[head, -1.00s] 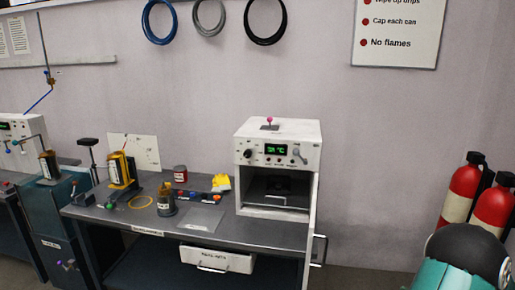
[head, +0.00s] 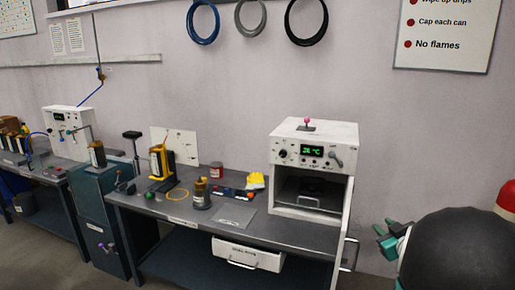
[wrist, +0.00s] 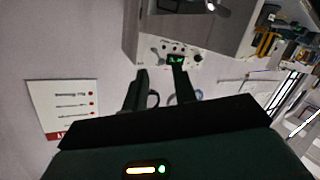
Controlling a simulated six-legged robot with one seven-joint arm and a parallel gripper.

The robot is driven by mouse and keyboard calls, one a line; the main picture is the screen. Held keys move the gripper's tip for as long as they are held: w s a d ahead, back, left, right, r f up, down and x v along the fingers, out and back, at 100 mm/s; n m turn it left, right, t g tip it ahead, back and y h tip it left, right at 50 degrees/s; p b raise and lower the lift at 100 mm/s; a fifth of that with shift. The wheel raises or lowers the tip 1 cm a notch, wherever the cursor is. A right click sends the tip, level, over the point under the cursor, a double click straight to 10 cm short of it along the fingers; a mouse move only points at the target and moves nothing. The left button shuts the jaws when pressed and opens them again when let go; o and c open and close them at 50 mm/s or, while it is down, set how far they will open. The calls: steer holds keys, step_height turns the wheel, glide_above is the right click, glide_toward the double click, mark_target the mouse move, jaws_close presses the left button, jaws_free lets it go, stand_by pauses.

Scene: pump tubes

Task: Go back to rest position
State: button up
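My gripper (wrist: 160,84) shows in the wrist view with its two dark fingers apart and nothing between them. It points past the wall toward the white heater unit (wrist: 188,28), which appears upside down there. In the head view my dark, rounded arm part fills the lower right, with teal gripper parts (head: 388,240) sticking out to its left, in front of the wall and right of the bench. The white unit (head: 313,150) stands on the bench's right end, its front opening uncovered, with a green display and a pink-topped knob on top.
The grey workbench (head: 235,216) carries a yellow stand (head: 161,160), a brown-topped can (head: 202,194), a red can (head: 216,171) and yellow gloves (head: 255,181). A white drawer (head: 247,254) hangs below. A red extinguisher (head: 506,200) is partly hidden behind my arm. Hoses (head: 203,22) hang on the wall.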

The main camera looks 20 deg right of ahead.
steer(key=w+a+r+m+g+h, duration=0.1)
steer(key=a+r+g, duration=0.15)
steer(key=a, duration=0.65)
steer(key=w+a+r+m+g, duration=0.15)
steer(key=a+r, duration=0.25)
steer(key=a, duration=0.5)
steer(key=s+a+f+g+y, duration=0.1)
steer(key=s+a+y, duration=0.1)
steer(key=s+a, duration=0.3)
steer(key=s+a+f+n+g+y, duration=0.1)
steer(key=s+a, duration=0.4)
steer(key=a, duration=0.7)
steer(key=s+a+f+g+y, duration=0.2)
steer(key=s+a, duration=0.3)
steer(key=a, duration=0.3)
steer(key=shift+a+g+y, duration=0.15)
steer(key=shift+g+y, duration=0.35)
steer(key=shift+g, duration=0.1)
